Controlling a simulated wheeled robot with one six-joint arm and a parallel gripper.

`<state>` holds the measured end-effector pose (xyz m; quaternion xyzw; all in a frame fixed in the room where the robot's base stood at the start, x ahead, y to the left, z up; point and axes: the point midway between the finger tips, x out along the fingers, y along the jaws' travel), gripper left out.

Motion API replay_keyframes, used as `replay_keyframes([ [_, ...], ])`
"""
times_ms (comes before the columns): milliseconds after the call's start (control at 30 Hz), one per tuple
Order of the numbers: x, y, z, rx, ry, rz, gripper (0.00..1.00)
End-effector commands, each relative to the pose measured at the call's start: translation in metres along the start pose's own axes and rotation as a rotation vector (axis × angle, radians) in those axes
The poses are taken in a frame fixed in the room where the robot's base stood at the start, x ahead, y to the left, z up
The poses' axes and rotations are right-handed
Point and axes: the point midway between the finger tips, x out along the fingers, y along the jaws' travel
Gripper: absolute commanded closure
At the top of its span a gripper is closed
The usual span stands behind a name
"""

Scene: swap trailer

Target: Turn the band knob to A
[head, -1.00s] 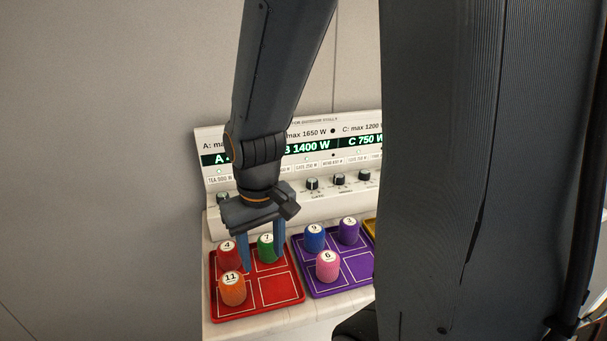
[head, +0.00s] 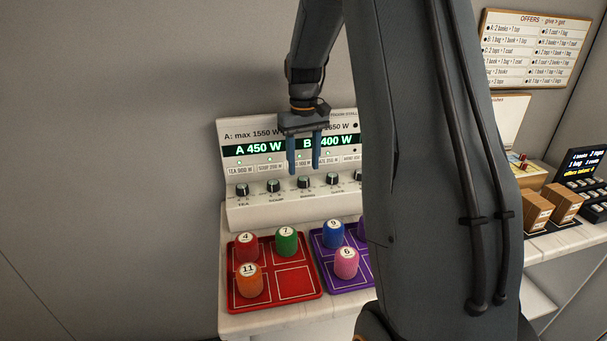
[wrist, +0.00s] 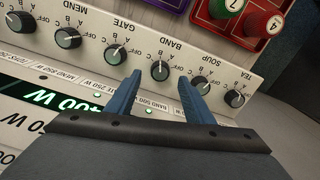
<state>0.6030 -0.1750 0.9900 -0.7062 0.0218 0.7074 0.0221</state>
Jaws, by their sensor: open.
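The band knob (head: 303,182) is a small black dial with a light face on the sloped front of a white panel. In the wrist view the band knob (wrist: 160,70) sits between the TEA/SOUP side and the GATE knob, with OFF, A, B and C marks around it. I cannot surely read which mark it points to. My gripper (head: 305,171) is open and empty, pointing down just above the band knob in the head view. In the wrist view its two blue fingers (wrist: 158,80) lie either side of the knob's line, apparently short of it.
The soup knob (wrist: 199,84) and gate knob (wrist: 112,54) are close on either side. The lit display (head: 258,148) is behind the fingers. A red tray (head: 257,303) and a purple tray (head: 345,284) with numbered cylinders stand in front of the panel.

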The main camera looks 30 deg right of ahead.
Motion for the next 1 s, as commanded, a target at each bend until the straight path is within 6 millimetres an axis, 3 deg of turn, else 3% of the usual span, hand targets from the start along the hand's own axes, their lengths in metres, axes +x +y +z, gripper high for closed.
replay_keyframes([
  [300, 0.039, -0.001, 0.001, 0.000, 0.000, 0.000, 0.52],
  [633, 0.044, -0.001, 0.000, 0.000, 0.002, 0.000, 0.52],
  [667, 0.044, -0.001, 0.000, 0.000, 0.002, 0.000, 0.54],
  [900, 0.044, -0.001, 0.000, 0.000, 0.002, 0.000, 0.93],
  [1000, 0.043, -0.001, 0.000, 0.001, 0.002, 0.000, 0.93],
])
